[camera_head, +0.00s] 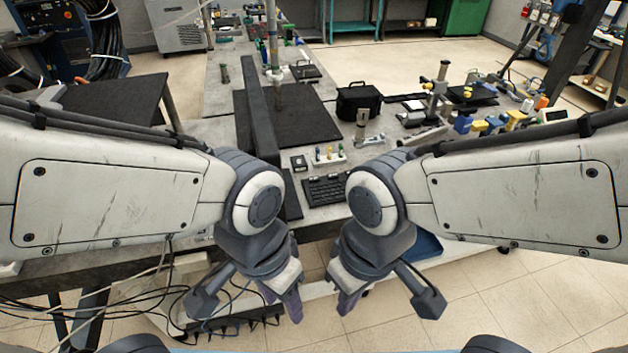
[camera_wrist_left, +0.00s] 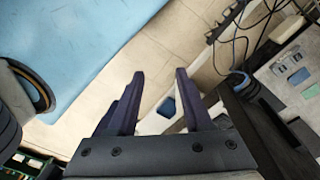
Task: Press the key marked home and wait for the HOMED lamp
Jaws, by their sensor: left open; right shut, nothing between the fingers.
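A dark keypad or keyboard (camera_head: 325,191) lies near the front edge of the bench, partly covered by my right arm. Its markings are too small to read, so I cannot pick out the home key. No HOMED lamp can be told apart in either view. My left gripper (camera_head: 281,299) hangs in front of the bench edge, clear of the keypad. In the left wrist view its two fingers (camera_wrist_left: 160,92) are apart with nothing between them. My right gripper (camera_head: 348,300) hangs to the right of it, shut and empty, also in front of the bench.
A small dark-faced box (camera_head: 299,163) and a pale rack with coloured tops (camera_head: 329,156) stand behind the keypad. A long dark beam (camera_head: 259,110) and a black mat (camera_head: 308,120) lie to the left. A black case (camera_head: 358,101) stands farther back. Cables (camera_head: 110,315) lie low at the left.

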